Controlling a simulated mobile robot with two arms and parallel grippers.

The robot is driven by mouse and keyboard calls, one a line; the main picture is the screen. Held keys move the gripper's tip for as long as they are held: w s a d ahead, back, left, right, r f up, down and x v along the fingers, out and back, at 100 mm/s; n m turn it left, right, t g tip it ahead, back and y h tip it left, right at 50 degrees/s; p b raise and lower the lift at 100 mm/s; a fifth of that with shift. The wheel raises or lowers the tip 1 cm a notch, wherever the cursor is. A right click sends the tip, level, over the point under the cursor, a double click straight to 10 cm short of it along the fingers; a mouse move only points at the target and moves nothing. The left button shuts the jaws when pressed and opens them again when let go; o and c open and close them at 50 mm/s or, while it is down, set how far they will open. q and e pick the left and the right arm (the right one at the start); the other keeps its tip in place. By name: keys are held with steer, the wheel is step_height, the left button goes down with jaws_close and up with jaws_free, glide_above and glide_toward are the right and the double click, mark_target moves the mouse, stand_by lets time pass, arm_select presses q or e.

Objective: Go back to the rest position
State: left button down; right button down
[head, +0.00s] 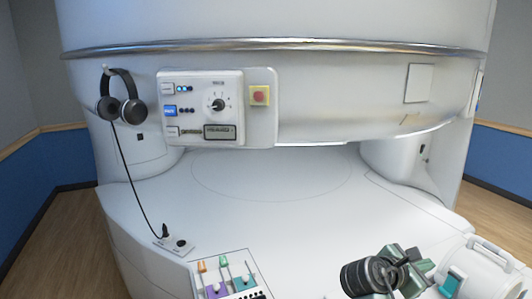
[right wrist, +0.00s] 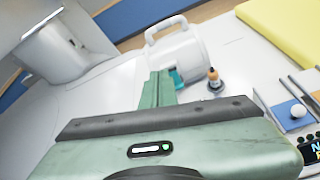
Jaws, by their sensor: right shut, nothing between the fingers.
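My right gripper (head: 424,268) is at the lower right of the head view, over the white deck of the magnet. It is shut and empty. In the right wrist view its green fingers (right wrist: 160,85) are together and point toward a white drum with a handle (right wrist: 180,55). The drum (head: 482,272) also shows in the head view, just right of the gripper. I cannot tell the exact gap between them. My left gripper is not in view.
The magnet's control panel (head: 200,90) and headphones (head: 122,108) are at the back left. An orange-topped bottle (right wrist: 213,80) and yellow pad (right wrist: 290,30) are near the drum. The middle deck (head: 270,190) is clear.

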steer(key=s+a+f+m+y, duration=0.3)
steer(key=s+f+m, duration=0.1)
steer(key=s+f, duration=0.4)
steer(key=s+a+f+m+y, duration=0.4)
steer(key=s+f, duration=0.2)
steer(key=f, duration=0.3)
steer(key=s+a+f+m+g+y, duration=0.1)
steer(key=s+a+f+m+y, duration=0.15)
steer(key=s+a+m, duration=0.45)
steer(key=s+a+f+m+g+y, duration=0.2)
steer(key=s+a+m+y, duration=0.15)
steer(key=s, duration=0.75)
step_height(320, 180, down, 34)
steer(key=s+g+b, duration=0.1)
steer(key=s+b, duration=0.2)
steer(key=b, duration=0.3)
steer(key=s+d+f+g+b, duration=0.1)
steer(key=s+d+f+b, duration=0.2)
steer(key=s+f, duration=1.2)
step_height(320, 180, down, 4)
steer(key=shift+s+r+n+b, duration=0.15)
steer(key=shift+s+n+b, duration=0.25)
steer(key=shift+n+b, duration=0.1)
